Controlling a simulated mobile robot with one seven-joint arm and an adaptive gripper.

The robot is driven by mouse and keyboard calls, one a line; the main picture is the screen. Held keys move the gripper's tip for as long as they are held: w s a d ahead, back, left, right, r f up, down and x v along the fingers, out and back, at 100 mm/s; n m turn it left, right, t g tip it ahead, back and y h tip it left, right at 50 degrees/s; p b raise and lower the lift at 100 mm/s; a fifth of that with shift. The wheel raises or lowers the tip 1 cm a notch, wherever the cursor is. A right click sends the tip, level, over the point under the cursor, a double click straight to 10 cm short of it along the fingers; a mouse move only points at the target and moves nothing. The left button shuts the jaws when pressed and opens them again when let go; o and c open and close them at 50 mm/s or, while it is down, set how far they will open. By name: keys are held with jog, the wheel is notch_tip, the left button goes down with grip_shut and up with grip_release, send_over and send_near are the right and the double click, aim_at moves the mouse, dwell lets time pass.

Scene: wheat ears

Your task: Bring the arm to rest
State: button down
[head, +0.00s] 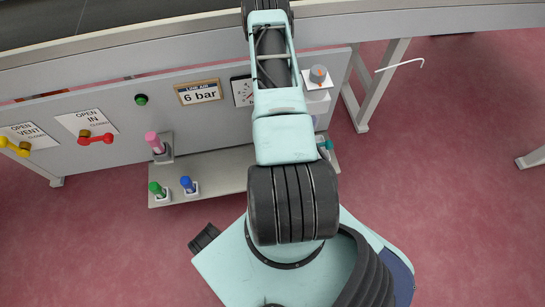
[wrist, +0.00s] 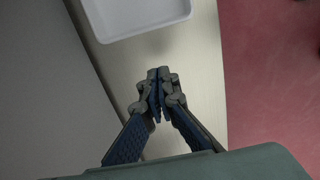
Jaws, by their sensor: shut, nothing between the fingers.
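My gripper (wrist: 159,76) shows in the wrist view with its two fingertips together and nothing between them. It hangs above a pale surface, just below a white tray (wrist: 140,28) in the picture, and I cannot tell how high above. In the head view my arm reaches from my base up over the front panel and the bench edge, and runs out of the top of the picture. My gripper is outside the head view.
A white hook (head: 400,66) juts out at right. Red floor (head: 450,130) lies open there.

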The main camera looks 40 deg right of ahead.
notch_tip(320, 180, up, 5)
jog(key=shift+r+p, duration=0.2)
jog(key=shift+p, duration=0.45)
jog(key=shift+f, duration=0.1)
